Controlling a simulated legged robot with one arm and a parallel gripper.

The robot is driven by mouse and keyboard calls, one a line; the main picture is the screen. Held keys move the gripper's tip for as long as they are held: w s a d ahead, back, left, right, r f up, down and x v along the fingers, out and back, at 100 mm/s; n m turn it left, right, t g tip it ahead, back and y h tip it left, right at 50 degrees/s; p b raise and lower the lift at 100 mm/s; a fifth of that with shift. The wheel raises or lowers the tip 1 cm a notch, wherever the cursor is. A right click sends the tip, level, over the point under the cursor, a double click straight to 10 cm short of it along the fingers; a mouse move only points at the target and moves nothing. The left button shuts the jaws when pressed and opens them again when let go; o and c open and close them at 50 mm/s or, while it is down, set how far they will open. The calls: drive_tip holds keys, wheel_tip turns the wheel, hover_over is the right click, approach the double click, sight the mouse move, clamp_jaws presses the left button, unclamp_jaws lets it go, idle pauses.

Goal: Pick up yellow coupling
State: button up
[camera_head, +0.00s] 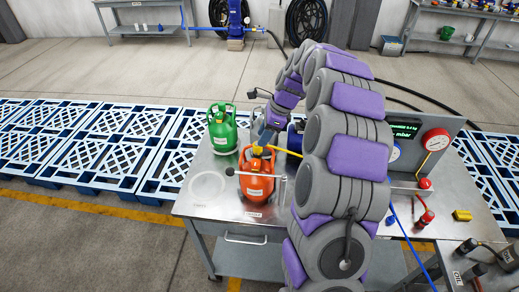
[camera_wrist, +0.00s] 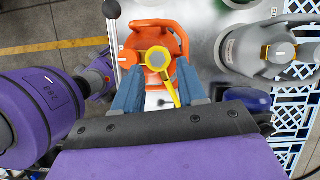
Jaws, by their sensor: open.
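The yellow coupling (camera_head: 259,150) sits on top of the orange cylinder (camera_head: 256,186), with a yellow hose or arm running from it to the right. My gripper (camera_head: 266,137) is just above the coupling in the head view. In the wrist view my gripper (camera_wrist: 160,67) has its two blue fingers apart, one on each side of the coupling's near part. I cannot tell whether they touch it. Nothing is visibly held.
A green cylinder (camera_head: 222,129) stands behind the orange one on the metal table (camera_head: 208,203). A thin bar with a black knob (camera_head: 229,171) stands close to the orange cylinder. A gauge panel (camera_head: 420,150) and a yellow block (camera_head: 462,215) are at the right. Blue pallets (camera_head: 95,150) lie behind.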

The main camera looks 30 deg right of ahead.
sight(261, 149)
drive_tip(key=shift+a+f, duration=0.3)
drive_tip(key=shift+f, duration=0.1)
drive_tip(key=b+x, duration=0.1)
drive_tip(key=x, duration=0.3)
drive_tip(key=shift+f, duration=0.35)
drive_tip(key=shift+d, duration=0.1)
drive_tip(key=shift+d+r, duration=0.1)
drive_tip(key=shift+c, duration=0.9)
clamp_jaws()
